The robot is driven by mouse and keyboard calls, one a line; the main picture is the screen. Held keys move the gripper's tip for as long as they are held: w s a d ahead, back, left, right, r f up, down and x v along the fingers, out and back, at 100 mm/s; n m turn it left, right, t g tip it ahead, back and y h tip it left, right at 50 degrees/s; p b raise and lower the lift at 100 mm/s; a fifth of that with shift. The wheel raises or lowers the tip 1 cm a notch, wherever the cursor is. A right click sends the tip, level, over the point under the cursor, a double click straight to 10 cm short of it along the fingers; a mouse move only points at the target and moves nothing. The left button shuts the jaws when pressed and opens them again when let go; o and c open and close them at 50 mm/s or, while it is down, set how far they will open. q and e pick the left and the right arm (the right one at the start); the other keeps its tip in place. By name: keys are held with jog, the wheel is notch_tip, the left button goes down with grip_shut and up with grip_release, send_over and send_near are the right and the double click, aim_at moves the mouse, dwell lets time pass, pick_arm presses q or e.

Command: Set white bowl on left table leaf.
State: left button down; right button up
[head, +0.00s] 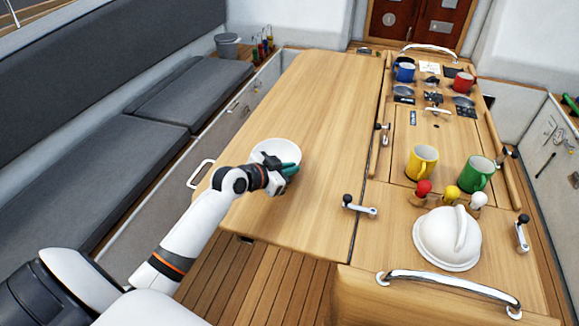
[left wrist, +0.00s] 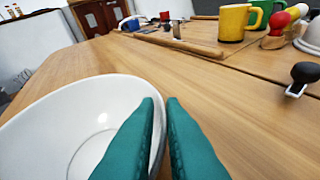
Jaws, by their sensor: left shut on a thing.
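The white bowl (head: 276,151) is at the left table leaf (head: 327,95), upright, over its near-left part. I cannot tell for sure whether its base touches the wood. My left gripper (head: 291,168) is shut on the bowl's rim at the near-right side. In the left wrist view the bowl (left wrist: 75,130) fills the lower left, and the teal fingers (left wrist: 160,130) pinch its rim. My right gripper is not in view.
Right of the leaf, the table's middle holds a yellow mug (head: 421,162), a green mug (head: 475,174), a blue mug (head: 404,70) and a red mug (head: 463,82). A white domed object (head: 446,240) sits near the front. The leaf's far part is clear.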

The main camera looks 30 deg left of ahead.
pick_arm(q)
jog(key=shift+f, duration=0.15)
jog(key=c, duration=1.5)
grip_release()
jog(key=shift+s, duration=0.1)
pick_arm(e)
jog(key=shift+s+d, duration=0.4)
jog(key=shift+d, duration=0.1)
pick_arm(q)
jog(key=b+v, duration=0.2)
jog(key=v, duration=1)
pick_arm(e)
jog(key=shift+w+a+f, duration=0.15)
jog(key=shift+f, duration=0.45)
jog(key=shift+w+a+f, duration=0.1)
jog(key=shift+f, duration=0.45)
pick_arm(q)
jog(key=shift+a, duration=0.1)
